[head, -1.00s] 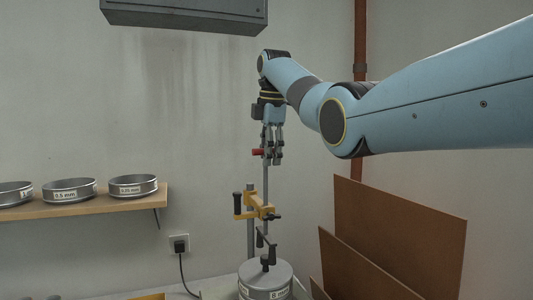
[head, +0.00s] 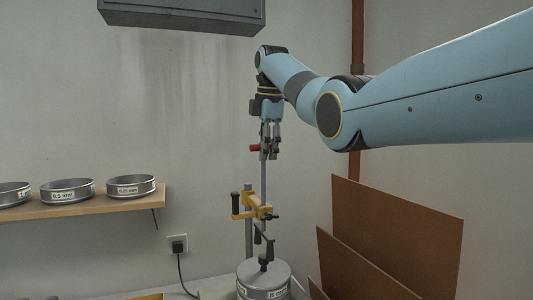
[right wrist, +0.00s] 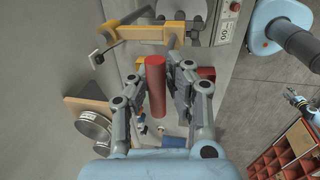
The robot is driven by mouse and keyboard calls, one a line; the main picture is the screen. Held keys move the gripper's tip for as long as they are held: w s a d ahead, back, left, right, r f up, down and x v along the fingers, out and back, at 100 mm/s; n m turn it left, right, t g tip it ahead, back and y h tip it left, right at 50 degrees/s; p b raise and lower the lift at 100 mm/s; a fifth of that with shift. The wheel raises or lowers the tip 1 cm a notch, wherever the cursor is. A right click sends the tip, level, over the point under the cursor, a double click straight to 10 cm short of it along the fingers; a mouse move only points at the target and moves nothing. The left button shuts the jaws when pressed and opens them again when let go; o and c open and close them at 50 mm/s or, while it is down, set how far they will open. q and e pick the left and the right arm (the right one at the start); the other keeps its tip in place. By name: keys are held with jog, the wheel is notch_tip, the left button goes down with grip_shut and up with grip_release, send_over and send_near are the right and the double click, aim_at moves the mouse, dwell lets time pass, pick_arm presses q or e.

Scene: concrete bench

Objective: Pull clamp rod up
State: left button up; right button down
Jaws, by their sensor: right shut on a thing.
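The clamp rod (head: 263,178) is a thin grey upright bar that passes through a yellow clamp bracket (head: 262,211) beside a post. A red handle (head: 255,148) sticks out sideways at its top. My right gripper (head: 270,153) is above the bracket and shut on the red handle. In the right wrist view the red handle (right wrist: 156,82) lies between the fingers, with the yellow bracket (right wrist: 150,32) beyond it. The fingers partly hide the rod's top. A small blue and dark part, apparently my left gripper (right wrist: 289,93), shows at the right edge, too small to read its jaws.
A round metal sieve stack (head: 263,280) stands below the bracket. A wooden shelf (head: 95,204) with several sieves is at the left. A grey box (head: 185,14) hangs above. Brown boards (head: 397,235) lean at the right.

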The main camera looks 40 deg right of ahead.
notch_tip(320, 180, up, 3)
jog(key=shift+w+r, duration=0.15)
jog(key=shift+r, duration=0.05)
jog(key=c, duration=1.6)
grip_release()
jog(key=o, duration=0.4)
jog(key=shift+w+f, duration=0.2)
jog(key=shift+f, duration=0.05)
jog(key=shift+c, duration=0.2)
jog(key=shift+s+r, duration=0.15)
notch_tip(320, 180, up, 7)
jog(key=s, duration=0.1)
jog(key=shift+a, duration=0.2)
jog(key=shift+s, duration=0.15)
